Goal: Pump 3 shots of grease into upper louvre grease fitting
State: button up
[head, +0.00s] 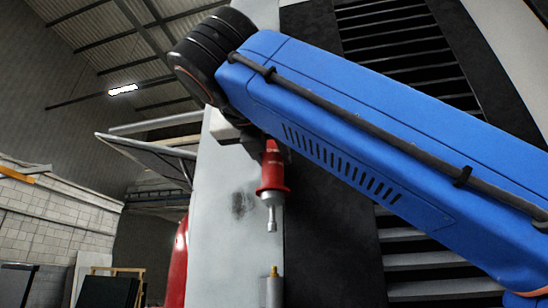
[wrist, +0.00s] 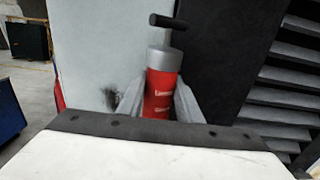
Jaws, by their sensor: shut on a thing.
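A red grease gun (head: 272,172) hangs upright with its silver nozzle pointing down. My gripper (head: 250,137) is shut on it, partly hidden behind my blue arm. In the wrist view both grey fingers of my gripper (wrist: 158,103) flank the red body of the grease gun (wrist: 162,88). Its silver cap and black T-handle stand up above the fingers. A grease fitting with a brass tip on a grey cylinder (head: 273,288) stands below the nozzle at the bottom of the head view. A gap shows between nozzle and brass tip. I cannot tell whether this is the upper fitting.
A pale panel (head: 225,220) with a dark smudge stands beside the gun. Dark louvre slats (head: 408,50) lie to the right; they also show in the wrist view (wrist: 285,95). A red surface (head: 178,265) is at lower left. My arm covers much of the head view.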

jog(key=shift+v, duration=3.4)
jog(key=shift+r, duration=0.1)
